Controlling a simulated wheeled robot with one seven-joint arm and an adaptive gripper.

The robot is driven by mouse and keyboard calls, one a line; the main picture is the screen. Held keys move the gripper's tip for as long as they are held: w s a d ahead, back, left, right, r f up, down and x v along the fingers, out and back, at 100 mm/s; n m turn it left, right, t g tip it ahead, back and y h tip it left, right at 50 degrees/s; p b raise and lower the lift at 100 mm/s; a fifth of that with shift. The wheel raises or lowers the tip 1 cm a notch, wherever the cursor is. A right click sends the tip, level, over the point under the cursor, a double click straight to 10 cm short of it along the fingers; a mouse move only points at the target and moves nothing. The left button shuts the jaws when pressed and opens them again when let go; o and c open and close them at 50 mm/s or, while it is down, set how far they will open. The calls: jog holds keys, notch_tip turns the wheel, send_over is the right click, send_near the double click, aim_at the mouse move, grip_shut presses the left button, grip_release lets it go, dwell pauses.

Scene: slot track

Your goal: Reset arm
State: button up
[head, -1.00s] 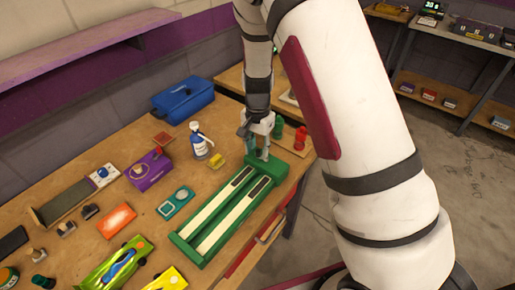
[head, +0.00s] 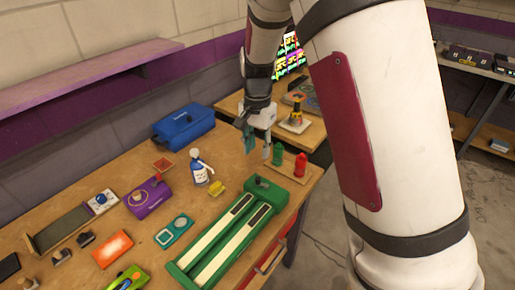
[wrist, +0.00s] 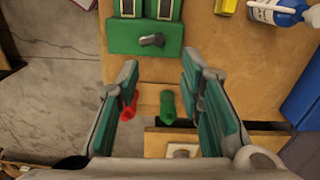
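My gripper (head: 258,145) is above the far end of the workbench, just beyond the end of the green two-lane slot track (head: 225,238). In the wrist view its two teal-padded fingers (wrist: 166,108) are apart with nothing between the pads. The end block of the track (wrist: 146,38), with a dark lever on it, shows ahead of the fingers. A green figure-like piece (head: 278,154) and a red one (head: 300,165) stand near the bench corner. The wrist view shows the green piece (wrist: 167,105) between the fingers' outlines but lower down, and the red piece (wrist: 128,106) partly behind the left finger.
A blue toolbox (head: 184,127), a spray bottle (head: 200,173), a purple box (head: 149,198), a teal device (head: 174,231) and an orange box (head: 112,249) sit left of the track. A second table (head: 310,134) stands behind. A purple shelf (head: 90,70) runs along the wall.

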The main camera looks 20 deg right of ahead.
jog(key=shift+r, duration=0.1)
jog(key=s+d+r+n+t+y, duration=0.15)
jog(key=s+r+n+t, duration=0.4)
jog(key=s+r, duration=1.25)
jog(key=s+d+r+n+h, duration=0.1)
jog(key=s+n, duration=0.3)
jog(key=s, duration=0.4)
jog(key=shift+r, duration=0.25)
jog(key=shift+s+n+h, duration=0.1)
jog(key=shift+n+h, duration=0.15)
jog(key=n+g+b, duration=0.3)
jog(key=n+g, duration=0.3)
jog(key=n, duration=0.8)
send_over(257, 178)
notch_tip(257, 178, down, 18)
jog(key=shift+t, duration=0.25)
notch_tip(257, 178, down, 14)
jog(key=shift+d+r+p, duration=0.1)
jog(key=shift+r+p, duration=0.15)
jog(key=shift+p, duration=0.35)
